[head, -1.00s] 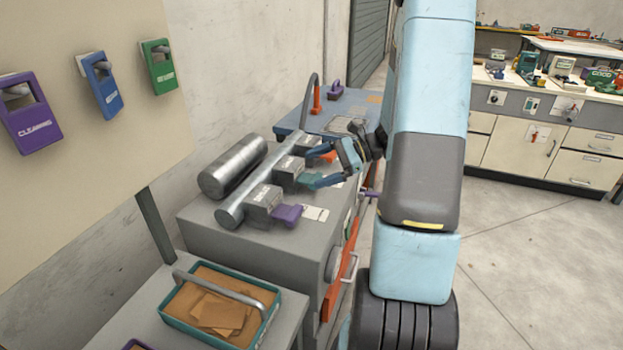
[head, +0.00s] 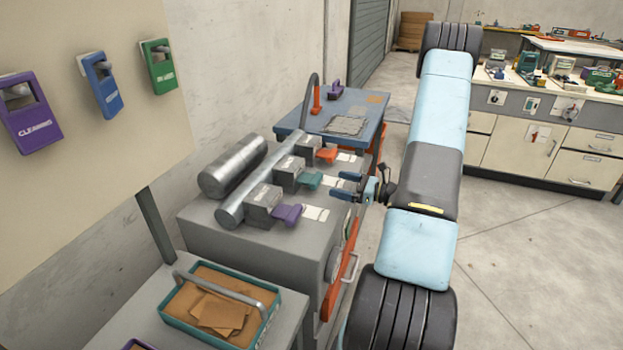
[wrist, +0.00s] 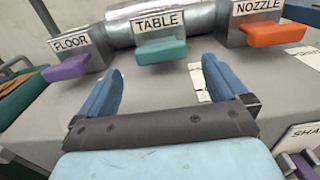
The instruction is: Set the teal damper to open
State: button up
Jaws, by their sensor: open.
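The teal damper (head: 309,180) is a flat handle on the middle grey block of a metal pipe on top of the grey machine. In the wrist view the teal damper (wrist: 161,50) sits under a label reading TABLE, ahead of my gripper and between the lines of its two fingers. My gripper (head: 345,185) is open and empty, to the right of the teal handle and apart from it. In the wrist view both blue fingers of my gripper (wrist: 162,80) show, with nothing between them.
A purple damper (head: 287,214), labelled FLOOR in the wrist view, and an orange damper (head: 327,155), labelled NOZZLE, flank the teal one. A metal cylinder (head: 232,167) lies behind the pipe. A teal-rimmed tray (head: 178,327) stands in front. A blue table (head: 360,110) is beyond.

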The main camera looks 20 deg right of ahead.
aim_at(312, 178)
jog(key=x, duration=1.1)
jog(key=c, duration=1.2)
